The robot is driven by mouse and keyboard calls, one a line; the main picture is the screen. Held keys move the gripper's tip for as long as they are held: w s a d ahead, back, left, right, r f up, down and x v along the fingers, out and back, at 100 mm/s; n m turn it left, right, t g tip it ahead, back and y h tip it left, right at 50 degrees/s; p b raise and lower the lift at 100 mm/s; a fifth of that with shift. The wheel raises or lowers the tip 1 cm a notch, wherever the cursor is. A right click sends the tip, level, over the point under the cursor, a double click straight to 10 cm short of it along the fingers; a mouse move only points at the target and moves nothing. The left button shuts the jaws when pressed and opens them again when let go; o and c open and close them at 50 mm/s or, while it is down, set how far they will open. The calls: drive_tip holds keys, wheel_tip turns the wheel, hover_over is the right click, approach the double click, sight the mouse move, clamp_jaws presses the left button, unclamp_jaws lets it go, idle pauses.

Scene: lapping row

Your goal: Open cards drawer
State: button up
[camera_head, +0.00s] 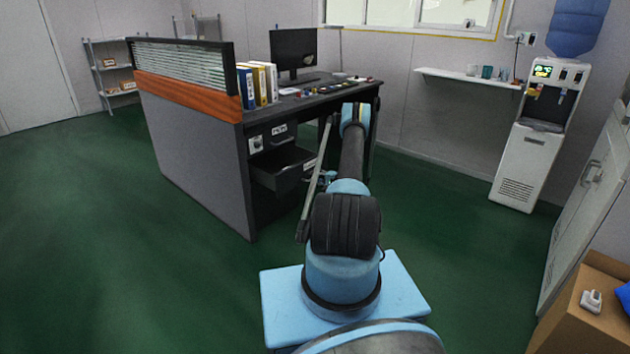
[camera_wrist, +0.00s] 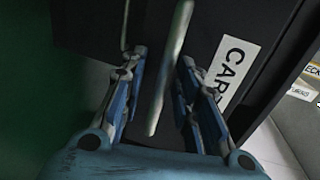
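A dark drawer (camera_head: 283,178) in the desk's near side stands pulled out, with its inside partly showing. A white label on its front is at the right in the head view. In the wrist view a dark drawer front (camera_wrist: 260,25) bears a white label (camera_wrist: 229,72) reading "CAR", the rest hidden by a finger. A grey bar handle (camera_wrist: 168,70) runs between my fingers. My gripper (camera_wrist: 160,62) is open, one finger on each side of the handle, with a gap on the left.
The dark desk (camera_head: 205,165) holds binders (camera_head: 258,85), a monitor (camera_head: 294,52) and small items. A labelled drawer (camera_head: 280,129) is above the pulled-out one. A water dispenser (camera_head: 538,135) and a cardboard box (camera_head: 572,325) stand at right. Green floor (camera_head: 100,220) is clear at left.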

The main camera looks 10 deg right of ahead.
drive_tip(key=shift+d, duration=0.2)
drive_tip(key=shift+s+d, duration=0.15)
drive_tip(key=shift+s, duration=0.05)
drive_tip(key=v, duration=1.1)
drive_tip(key=shift+s, duration=0.15)
